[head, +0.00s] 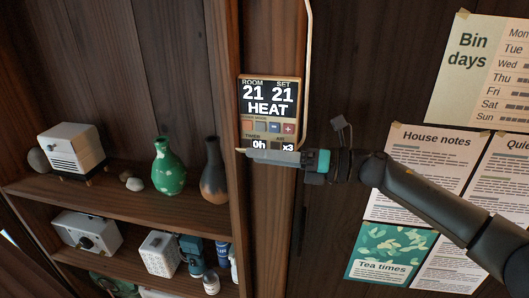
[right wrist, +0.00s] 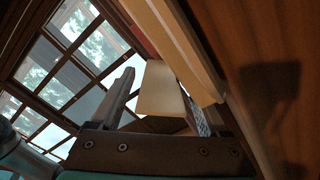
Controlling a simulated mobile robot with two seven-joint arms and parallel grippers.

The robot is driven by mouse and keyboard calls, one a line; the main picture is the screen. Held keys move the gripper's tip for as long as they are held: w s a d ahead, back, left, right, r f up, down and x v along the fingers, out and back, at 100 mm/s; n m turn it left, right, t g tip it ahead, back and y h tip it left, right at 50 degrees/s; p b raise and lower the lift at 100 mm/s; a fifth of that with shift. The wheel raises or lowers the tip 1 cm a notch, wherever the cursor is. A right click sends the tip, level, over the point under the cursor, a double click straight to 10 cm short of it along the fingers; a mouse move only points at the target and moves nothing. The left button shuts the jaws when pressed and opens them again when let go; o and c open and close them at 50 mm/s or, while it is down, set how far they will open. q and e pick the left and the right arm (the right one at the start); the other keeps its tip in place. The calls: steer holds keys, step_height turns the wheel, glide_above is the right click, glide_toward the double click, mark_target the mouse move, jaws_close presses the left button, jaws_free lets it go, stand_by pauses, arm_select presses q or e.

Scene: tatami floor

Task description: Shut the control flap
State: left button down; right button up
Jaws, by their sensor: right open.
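The wall control panel (head: 268,98) is on a wooden post. Its display reads 21, 21 and HEAT. Small buttons and the readings 0h and x3 show below, so its lower controls are uncovered. My right gripper (head: 252,156) reaches in from the right, and its fingers lie across the panel's lower edge. In the right wrist view a cream flat piece (right wrist: 160,88) shows between the open fingers; I cannot tell if it is the flap or the panel's casing. The flap itself is not clearly seen in the head view. Whether the fingers touch anything is unclear. My left gripper is not in view.
Shelves (head: 130,185) at the left hold a green vase (head: 167,168), a dark vase (head: 214,172) and white appliances. Papers, including House notes (head: 425,170), are on the wall at the right. A pale conduit (head: 309,60) runs beside the panel.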

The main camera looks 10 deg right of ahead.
jaws_close()
stand_by(0.8)
